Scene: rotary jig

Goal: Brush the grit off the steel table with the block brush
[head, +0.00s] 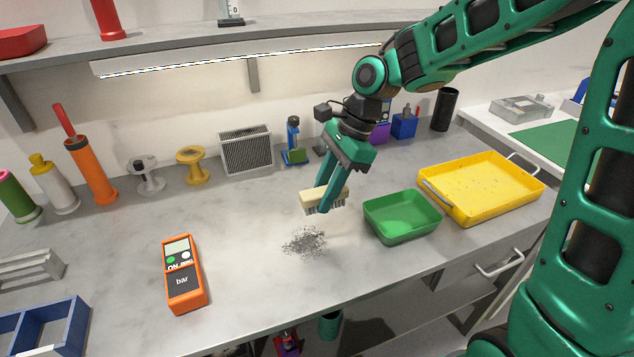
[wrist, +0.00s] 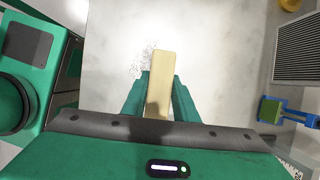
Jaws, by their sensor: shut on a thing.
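The block brush has a pale wooden block (head: 318,197) with dark bristles pointing down; its top also shows in the wrist view (wrist: 161,75). My gripper (head: 333,196) is shut on the brush, its two green fingers on either side of the block. The brush is just behind the grit (head: 304,242), a loose grey patch on the steel table (head: 240,262). Whether the bristles touch the table is hard to tell. In the wrist view the grit (wrist: 146,60) shows beside the left edge of the block, and my gripper (wrist: 158,92) holds the block's near part.
A green tray (head: 402,233) stands close right of the brush, with a yellow tray (head: 430,207) beyond it. An orange pressure meter (head: 184,288) lies front left. A grey vented box (head: 247,168) and a blue-green device (head: 294,155) stand behind. The table around the grit is clear.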

